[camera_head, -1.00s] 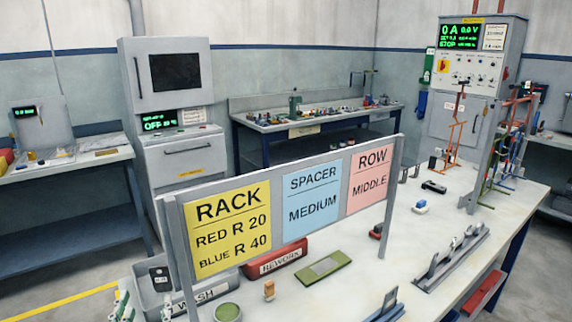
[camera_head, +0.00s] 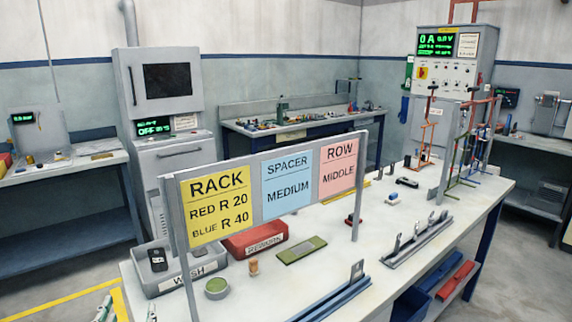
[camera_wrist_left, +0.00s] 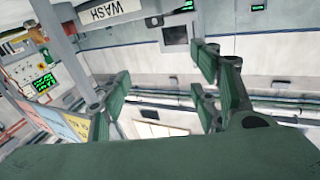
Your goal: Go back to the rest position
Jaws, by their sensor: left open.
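My left gripper (camera_head: 126,311) shows only in part at the bottom left edge of the head view, beside the table's left end. Its green fingers also show in the left wrist view (camera_wrist_left: 162,88), spread apart with nothing between them. In that view the picture is tilted, with the WASH bin (camera_wrist_left: 112,12) at the top and the sign board (camera_wrist_left: 72,128) at the left. My right gripper is in neither view.
The white table (camera_head: 262,296) carries the sign board (camera_head: 245,200), the grey WASH bin (camera_head: 178,283), a red REWORK bin (camera_head: 262,240), a green pad (camera_head: 301,250), a round green dish (camera_head: 216,288) and metal rails (camera_head: 415,241). Open floor lies at the left.

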